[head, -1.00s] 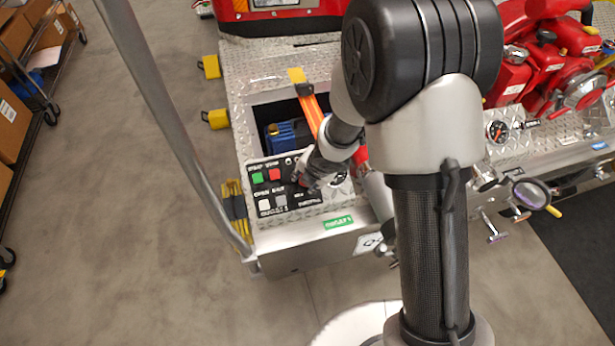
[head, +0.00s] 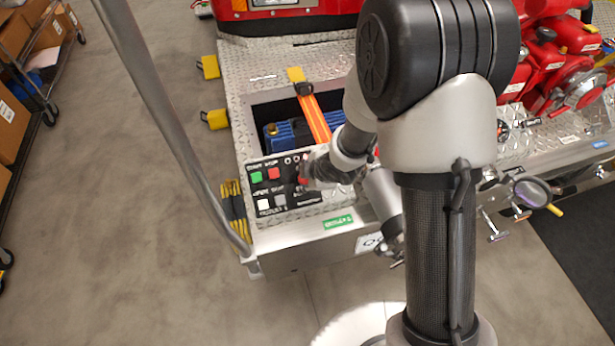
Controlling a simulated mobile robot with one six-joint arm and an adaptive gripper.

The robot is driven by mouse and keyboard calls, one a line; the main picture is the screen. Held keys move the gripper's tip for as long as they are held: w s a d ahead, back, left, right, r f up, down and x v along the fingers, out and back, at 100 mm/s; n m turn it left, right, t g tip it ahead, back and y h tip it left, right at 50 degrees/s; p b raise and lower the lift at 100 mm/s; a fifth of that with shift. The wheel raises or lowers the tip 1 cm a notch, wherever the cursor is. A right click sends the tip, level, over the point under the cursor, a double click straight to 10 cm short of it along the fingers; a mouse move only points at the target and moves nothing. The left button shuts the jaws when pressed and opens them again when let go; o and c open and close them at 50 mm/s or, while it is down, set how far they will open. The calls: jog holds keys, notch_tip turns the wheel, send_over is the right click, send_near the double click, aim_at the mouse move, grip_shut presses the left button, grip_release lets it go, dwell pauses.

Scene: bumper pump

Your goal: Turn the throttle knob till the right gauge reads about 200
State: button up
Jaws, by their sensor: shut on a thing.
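The black control panel (head: 268,205) on the bumper carries a green button (head: 257,177), a red button (head: 274,174) and pale and grey buttons below. My gripper (head: 304,182) is at the panel's right part, shut on the throttle knob, which is mostly hidden by the fingers. A little red shows at the fingertips. My wrist hides the panel's right end.
An open bay behind the panel holds a blue device (head: 290,133), with an orange strap (head: 314,119) across it. Red pump fittings (head: 570,75) stand at the right. A grey pole (head: 170,120) crosses the left side.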

jog(key=shift+m, duration=1.1)
jog(key=o, duration=1.1)
jog(key=v, duration=1.2)
jog(key=shift+s+f, duration=0.15)
jog(key=shift+s, duration=0.1)
jog(key=shift+w+d, duration=0.1)
